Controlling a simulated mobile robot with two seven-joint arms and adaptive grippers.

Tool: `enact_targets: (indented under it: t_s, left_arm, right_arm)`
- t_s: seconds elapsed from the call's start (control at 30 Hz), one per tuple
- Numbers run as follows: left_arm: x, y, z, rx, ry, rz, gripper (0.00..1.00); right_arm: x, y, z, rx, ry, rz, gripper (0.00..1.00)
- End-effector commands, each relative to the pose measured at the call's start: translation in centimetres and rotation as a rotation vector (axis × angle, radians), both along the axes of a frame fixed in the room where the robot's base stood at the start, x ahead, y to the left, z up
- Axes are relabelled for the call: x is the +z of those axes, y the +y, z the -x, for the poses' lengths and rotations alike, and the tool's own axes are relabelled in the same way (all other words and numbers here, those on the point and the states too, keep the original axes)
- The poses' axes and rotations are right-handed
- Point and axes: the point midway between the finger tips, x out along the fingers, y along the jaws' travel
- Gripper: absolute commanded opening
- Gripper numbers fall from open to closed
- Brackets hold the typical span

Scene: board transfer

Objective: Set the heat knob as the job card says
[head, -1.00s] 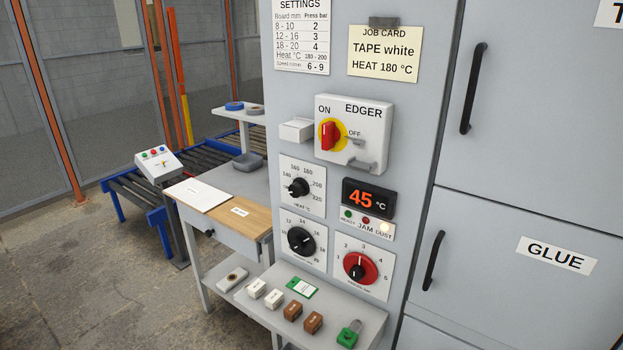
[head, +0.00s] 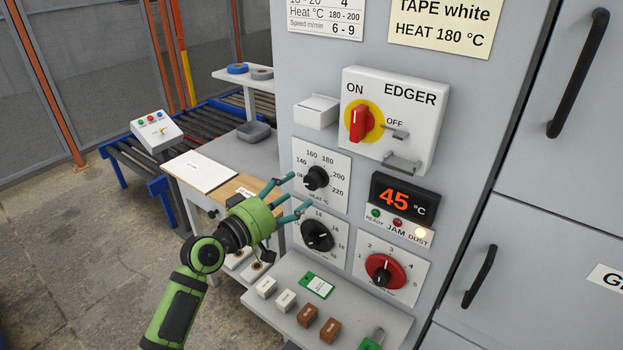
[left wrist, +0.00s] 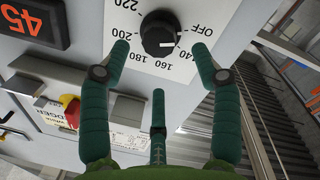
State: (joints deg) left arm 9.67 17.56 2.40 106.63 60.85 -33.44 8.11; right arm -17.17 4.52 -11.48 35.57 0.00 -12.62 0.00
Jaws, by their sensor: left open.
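The heat knob (head: 316,179) is black, on a white dial plate marked OFF and 140 to 220. Its white mark points toward the 140 side; the knob also shows at the top of the left wrist view (left wrist: 158,32). The job card (head: 445,28) reads TAPE white, HEAT 180 °C. My left gripper (head: 292,194) is open and empty in front of the dial, its fingers pointing at the plate. In the left wrist view two fingertips lie either side below the knob, the third lower; none visibly grips it. My right gripper is not in view.
The edger switch box (head: 420,120) with its red handle and hooks juts out above right. A display (head: 403,200) reads 45 °C. Two more knobs (head: 317,236) (head: 382,271) sit below. A shelf (head: 300,330) with small blocks projects at the bottom.

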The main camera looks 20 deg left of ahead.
Motion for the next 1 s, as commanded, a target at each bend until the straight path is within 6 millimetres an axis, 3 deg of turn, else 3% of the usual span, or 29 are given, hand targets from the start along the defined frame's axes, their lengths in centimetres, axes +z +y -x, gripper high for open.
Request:
enact_targets:
  t_s: [0.3, 0.7, 0.83, 0.87, 1.0]
  left_arm:
    - [0.2, -1.9, -4.1, 0.001, 0.001, 0.002, 0.64]
    - [-0.1, -2.2, -4.8, 0.001, 0.001, -0.001, 0.64]
    - [-0.1, -2.2, -4.8, 0.001, 0.001, -0.001, 0.12]
    - [-0.1, -2.2, -4.8, 0.001, 0.001, -0.001, 0.07]
    - [0.0, -2.2, -4.8, 0.003, 0.001, -0.001, 0.07]
  right_arm:
    - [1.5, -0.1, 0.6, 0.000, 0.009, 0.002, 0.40]
    - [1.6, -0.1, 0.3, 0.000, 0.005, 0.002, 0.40]
    - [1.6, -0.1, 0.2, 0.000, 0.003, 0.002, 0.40]
    - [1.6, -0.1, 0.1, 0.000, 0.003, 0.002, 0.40]
    - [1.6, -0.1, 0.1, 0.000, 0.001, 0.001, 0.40]
